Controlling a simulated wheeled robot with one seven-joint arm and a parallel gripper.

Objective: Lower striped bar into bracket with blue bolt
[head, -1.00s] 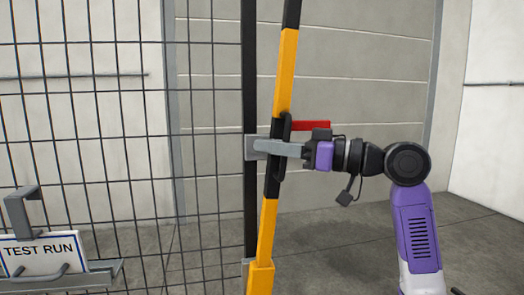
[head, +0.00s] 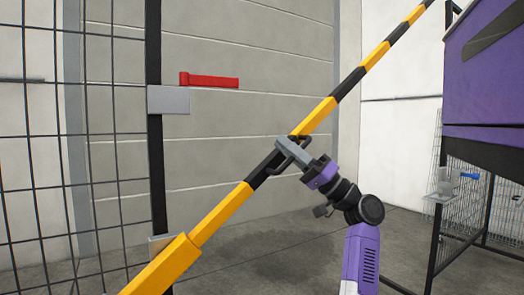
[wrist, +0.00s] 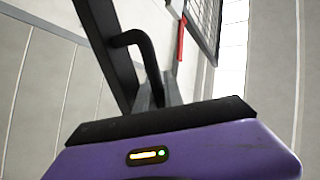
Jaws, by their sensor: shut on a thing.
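The yellow-and-black striped bar (head: 222,211) slants across the head view, from a yellow sleeve at lower left up to the top right. My gripper (head: 287,147) is shut on the black handle (head: 303,158) on the bar's dark middle section. In the wrist view the handle (wrist: 130,38) and a dark part of the bar (wrist: 103,45) show ahead of my grey fingers; the fingertips are partly hidden there. The bracket (head: 441,188) is a light grey piece on a dark post at right, with the blue bolt (head: 469,176) beside it. The bar is well apart from it.
A red latch (head: 210,80) sticks out above a grey plate (head: 168,100) on the left black post (head: 155,150). Mesh fence (head: 70,150) stands at left. A purple machine body (head: 490,80) stands at right. Floor between the posts looks clear.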

